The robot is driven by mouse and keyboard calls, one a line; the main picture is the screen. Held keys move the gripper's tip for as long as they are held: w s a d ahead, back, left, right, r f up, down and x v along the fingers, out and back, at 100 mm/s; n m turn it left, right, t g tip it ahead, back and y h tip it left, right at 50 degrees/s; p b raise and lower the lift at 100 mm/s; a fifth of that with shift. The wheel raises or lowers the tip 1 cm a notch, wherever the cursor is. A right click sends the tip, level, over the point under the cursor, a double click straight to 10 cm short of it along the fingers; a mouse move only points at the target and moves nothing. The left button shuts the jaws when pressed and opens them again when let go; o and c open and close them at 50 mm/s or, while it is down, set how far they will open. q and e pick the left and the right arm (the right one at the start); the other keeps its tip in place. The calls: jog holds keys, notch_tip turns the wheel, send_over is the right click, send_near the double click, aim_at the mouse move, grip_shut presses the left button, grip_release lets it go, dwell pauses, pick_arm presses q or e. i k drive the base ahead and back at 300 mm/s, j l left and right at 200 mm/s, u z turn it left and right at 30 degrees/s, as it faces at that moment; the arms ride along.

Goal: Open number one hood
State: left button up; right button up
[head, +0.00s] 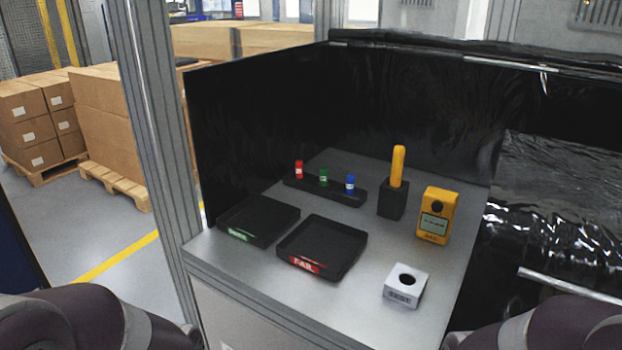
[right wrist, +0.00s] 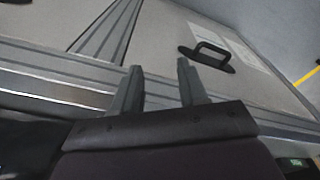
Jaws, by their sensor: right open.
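No hood marked with a number one can be made out. A black-walled enclosure (head: 290,110) surrounds a grey bench top (head: 390,255) in the head view, with its front side open. A glossy black panel (head: 555,190) stands at the right, with a silver bar (head: 570,285) along its lower part. My right gripper (right wrist: 160,68) is open and empty in the right wrist view, its two fingers apart. Beyond it is a grey panel with a black handle (right wrist: 208,56), apart from the fingers. My left gripper is out of view; only arm parts show at the lower edge.
On the bench are a FAIL tray (head: 322,248), a green-labelled tray (head: 258,219), a rack (head: 325,189) with red, green and blue vials, a yellow-handled tool in a black holder (head: 393,200), a yellow meter (head: 436,215) and a white block (head: 404,286). A grey post (head: 160,150) stands left.

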aim_at(551, 224)
jog(key=k+z, duration=0.1)
jog(key=z, duration=1.4)
